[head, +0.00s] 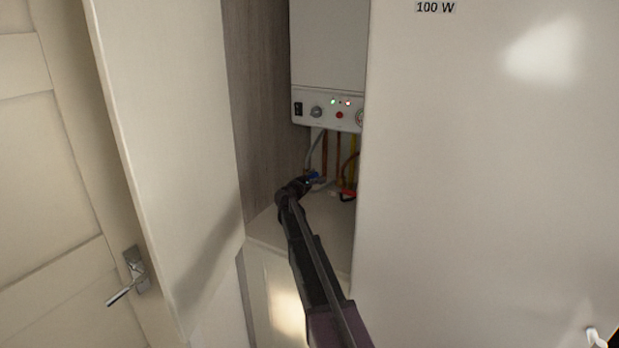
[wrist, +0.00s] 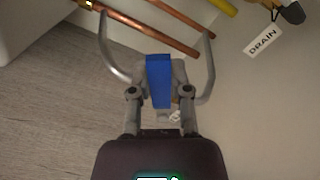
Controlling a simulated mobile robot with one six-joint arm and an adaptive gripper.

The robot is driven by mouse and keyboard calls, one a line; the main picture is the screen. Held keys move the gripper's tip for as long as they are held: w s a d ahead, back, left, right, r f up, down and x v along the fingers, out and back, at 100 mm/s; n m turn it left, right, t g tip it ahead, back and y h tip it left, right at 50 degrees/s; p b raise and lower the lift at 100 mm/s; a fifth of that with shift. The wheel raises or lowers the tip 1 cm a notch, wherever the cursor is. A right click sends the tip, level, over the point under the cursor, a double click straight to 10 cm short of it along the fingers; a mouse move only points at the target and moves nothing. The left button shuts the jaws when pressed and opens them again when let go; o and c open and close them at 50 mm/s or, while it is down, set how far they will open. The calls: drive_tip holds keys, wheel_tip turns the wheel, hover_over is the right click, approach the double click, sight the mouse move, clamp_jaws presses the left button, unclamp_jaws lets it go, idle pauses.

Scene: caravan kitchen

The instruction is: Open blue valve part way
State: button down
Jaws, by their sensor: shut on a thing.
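The blue valve (head: 313,176) is low in the open cupboard under the boiler, at the end of my arm. Its flat blue handle also shows in the wrist view (wrist: 158,80), pointing roughly up and down the picture. My gripper (head: 303,183) is at the valve. In the wrist view my gripper (wrist: 160,76) is shut on the blue handle, with one finger on each side. The valve body is mostly hidden behind the handle and fingers. I cannot tell the valve's exact angle from these views.
The white boiler (head: 327,112) hangs above. Copper pipes (wrist: 150,28), a yellow pipe (wrist: 224,7) and a red handle (head: 348,197) are close to the right. A DRAIN tag (wrist: 263,42) hangs nearby. The cupboard door (head: 170,150) stands open at left; a white panel (head: 480,200) bounds the right.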

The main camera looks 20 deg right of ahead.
drive_tip(key=shift+w+a+r+n, duration=0.1)
drive_tip(key=shift+w+r+n, duration=0.2)
drive_tip(key=shift+n, duration=0.4)
drive_tip(key=c, duration=0.6)
unclamp_jaws()
drive_tip(key=shift+o, duration=0.2)
drive_tip(key=shift+s, duration=0.1)
drive_tip(key=v, duration=1.2)
